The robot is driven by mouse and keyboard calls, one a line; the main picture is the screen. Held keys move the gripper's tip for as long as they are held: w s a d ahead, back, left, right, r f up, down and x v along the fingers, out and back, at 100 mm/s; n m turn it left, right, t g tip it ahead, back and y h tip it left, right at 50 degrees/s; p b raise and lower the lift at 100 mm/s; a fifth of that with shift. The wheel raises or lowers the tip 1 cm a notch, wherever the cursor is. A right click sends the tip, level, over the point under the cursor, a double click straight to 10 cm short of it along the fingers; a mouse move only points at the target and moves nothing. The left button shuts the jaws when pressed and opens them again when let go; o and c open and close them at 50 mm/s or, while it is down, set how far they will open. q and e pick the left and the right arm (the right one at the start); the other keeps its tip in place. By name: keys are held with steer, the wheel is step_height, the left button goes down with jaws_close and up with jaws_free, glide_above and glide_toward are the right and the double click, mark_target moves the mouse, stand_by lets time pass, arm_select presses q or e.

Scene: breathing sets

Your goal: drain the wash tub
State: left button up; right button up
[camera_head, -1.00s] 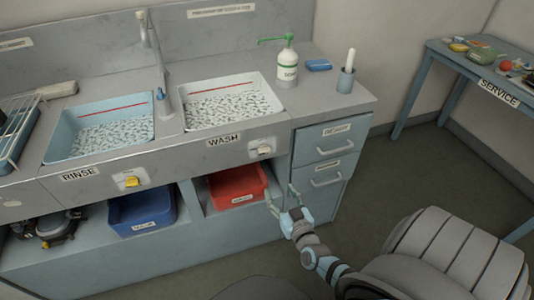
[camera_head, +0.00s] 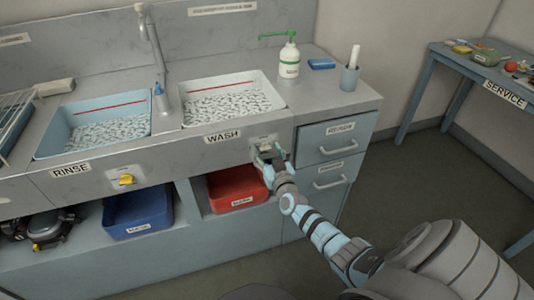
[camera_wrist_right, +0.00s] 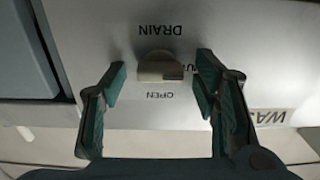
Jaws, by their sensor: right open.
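The white wash tub (camera_head: 277,91) is set in the counter under the tap, above the WASH label (camera_head: 222,136). It has a red line inside and is full of foamy or speckled water. Its drain knob, pale and small, shows in the right wrist view (camera_wrist_right: 160,70) on a plate marked DRAIN and OPEN. My right gripper (camera_head: 268,152) is at the drain plate on the counter front. In the right wrist view my right gripper (camera_wrist_right: 160,85) is open, with one finger on each side of the knob and gaps between. My left gripper is not in view.
The rinse tub (camera_head: 45,146) is at left, with a yellow knob (camera_head: 127,180) below it. A blue bin (camera_head: 138,215) and a red bin (camera_head: 236,188) sit on the shelf below. Drawers (camera_head: 333,142) stand right of the drain plate. A green-topped bottle (camera_head: 289,62) stands on the counter.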

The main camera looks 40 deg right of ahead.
steer(key=c, duration=1.2)
steer(key=shift+o, duration=0.2)
steer(key=shift+m, duration=0.4)
steer(key=m, duration=0.5)
steer(key=shift+d, duration=0.1)
steer(key=m, duration=0.7)
steer(key=shift+s+f+b, duration=0.1)
steer(key=shift+f+b, duration=0.05)
steer(key=shift+b, duration=0.2)
steer(key=o, duration=1.2)
steer(key=shift+c, duration=0.2)
